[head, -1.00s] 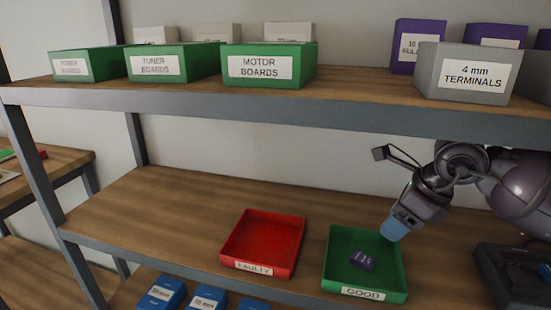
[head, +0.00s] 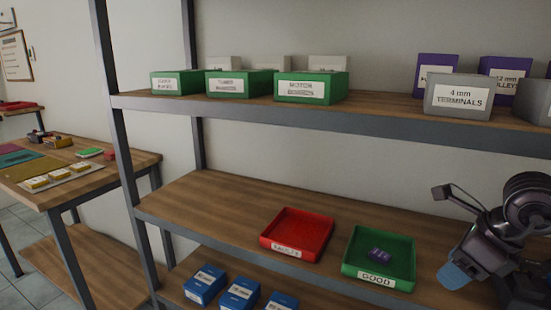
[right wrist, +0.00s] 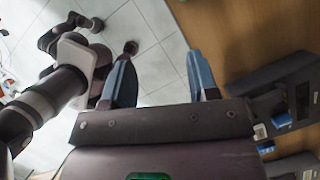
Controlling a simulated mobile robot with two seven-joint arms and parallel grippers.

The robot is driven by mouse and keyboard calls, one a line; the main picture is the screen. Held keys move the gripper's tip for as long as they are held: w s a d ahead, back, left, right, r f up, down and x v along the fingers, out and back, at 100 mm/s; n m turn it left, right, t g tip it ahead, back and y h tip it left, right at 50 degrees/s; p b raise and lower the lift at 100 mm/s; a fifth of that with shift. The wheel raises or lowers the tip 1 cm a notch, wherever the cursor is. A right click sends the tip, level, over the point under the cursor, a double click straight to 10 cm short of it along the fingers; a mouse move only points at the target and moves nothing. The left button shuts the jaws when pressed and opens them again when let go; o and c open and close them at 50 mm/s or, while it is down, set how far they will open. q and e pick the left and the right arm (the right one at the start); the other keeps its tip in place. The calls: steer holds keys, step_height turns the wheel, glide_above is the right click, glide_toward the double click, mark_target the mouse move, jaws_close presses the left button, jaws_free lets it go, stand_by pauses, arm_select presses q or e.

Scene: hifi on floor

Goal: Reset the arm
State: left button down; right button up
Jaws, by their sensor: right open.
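My right gripper (head: 455,275) is at the right of the head view, beside the green GOOD tray (head: 408,262) and apart from it. In the right wrist view its two blue fingers (right wrist: 160,85) stand apart with nothing between them; tiled floor shows beyond. A small purple part (head: 380,255) lies in the GOOD tray. The red FAULTY tray (head: 297,232) stands to the left of it and looks empty. My left gripper is not seen in the head view.
The shelf unit's upper board (head: 380,117) carries green boxes, a grey TERMINALS box (head: 458,95) and purple boxes. Blue boxes (head: 240,293) sit below the trays. A wooden table (head: 120,172) with several items stands at the left. The lower shelf is bare left of the trays.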

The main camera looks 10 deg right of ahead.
steer(key=s+a+f+m+t+y, duration=0.35)
steer(key=a+f+m+y, duration=0.35)
steer(key=a+m+y, duration=0.55)
steer(key=s+d+f+m+t+h, duration=0.1)
steer(key=d+f+m+t+h, duration=0.2)
steer(key=f+m+t+h, duration=0.5)
steer(key=s+d+f+m+t+h, duration=0.25)
steer(key=d+f+m, duration=0.2)
steer(key=m, duration=0.75)
steer(key=s+a+f+m+g+h, duration=0.1)
steer(key=s+f+m+g+h, duration=0.1)
steer(key=s+f+m, duration=0.3)
steer(key=s+a+f+m+g+h+p, duration=0.1)
steer(key=s+f+m+g, duration=0.3)
steer(key=f, duration=0.5)
steer(key=shift+s+a+f+m+g+h, duration=0.2)
steer(key=shift+s+a+m+g+h, duration=0.15)
steer(key=shift+h, duration=0.45)
steer(key=shift+c, duration=0.9)
steer(key=shift+d, duration=0.1)
steer(key=shift+c, duration=0.2)
